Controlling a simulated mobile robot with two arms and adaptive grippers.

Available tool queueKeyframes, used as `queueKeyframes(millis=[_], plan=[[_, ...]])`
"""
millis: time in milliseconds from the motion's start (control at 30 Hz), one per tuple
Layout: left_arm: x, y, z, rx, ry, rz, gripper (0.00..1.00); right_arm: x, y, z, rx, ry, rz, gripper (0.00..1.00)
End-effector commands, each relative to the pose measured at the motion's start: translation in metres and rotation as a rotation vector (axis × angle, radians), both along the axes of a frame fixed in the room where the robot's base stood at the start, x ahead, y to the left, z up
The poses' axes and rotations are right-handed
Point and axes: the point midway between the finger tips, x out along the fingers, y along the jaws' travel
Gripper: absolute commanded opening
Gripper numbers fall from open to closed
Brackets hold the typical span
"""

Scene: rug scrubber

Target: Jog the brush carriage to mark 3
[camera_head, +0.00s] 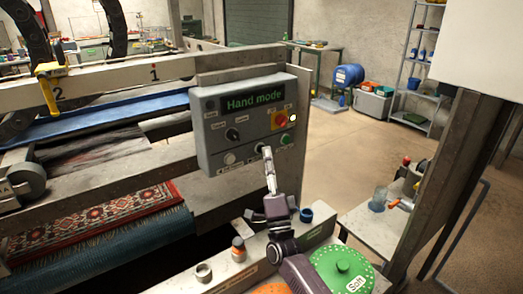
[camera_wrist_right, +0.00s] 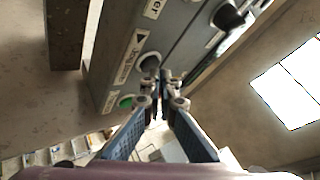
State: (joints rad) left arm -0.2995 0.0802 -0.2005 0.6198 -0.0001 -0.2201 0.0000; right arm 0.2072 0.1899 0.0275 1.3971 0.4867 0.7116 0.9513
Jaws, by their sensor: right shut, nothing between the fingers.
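The control panel (camera_head: 222,137) has a screen (camera_head: 254,101) reading "Hand mode". My right gripper (camera_head: 267,152) is shut and empty, its tips at the panel's lower buttons, in front of a dark button (camera_head: 259,148). In the right wrist view the closed fingertips (camera_wrist_right: 163,80) are close beside a grey-white button (camera_wrist_right: 150,62) with a "Jog" arrow label (camera_wrist_right: 128,58); I cannot tell whether they touch it. A yellow pointer (camera_head: 47,72) hangs on the rail near mark 2 (camera_head: 59,93). Mark 1 (camera_head: 154,72) is farther right; mark 3 is not visible. My left gripper is not in view.
A red stop button on yellow (camera_head: 279,119) and a green button (camera_head: 286,139) are close to the gripper. A patterned rug (camera_head: 85,225) lies in the machine.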

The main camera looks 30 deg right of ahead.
Motion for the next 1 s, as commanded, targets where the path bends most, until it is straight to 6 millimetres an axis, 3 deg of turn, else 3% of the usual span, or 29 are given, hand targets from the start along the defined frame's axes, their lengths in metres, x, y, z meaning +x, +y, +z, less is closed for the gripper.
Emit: queueKeyframes(millis=[1000], plan=[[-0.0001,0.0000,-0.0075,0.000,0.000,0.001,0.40,0.0089,0.0010,0.0003,0.000,0.000,0.000,0.00]])
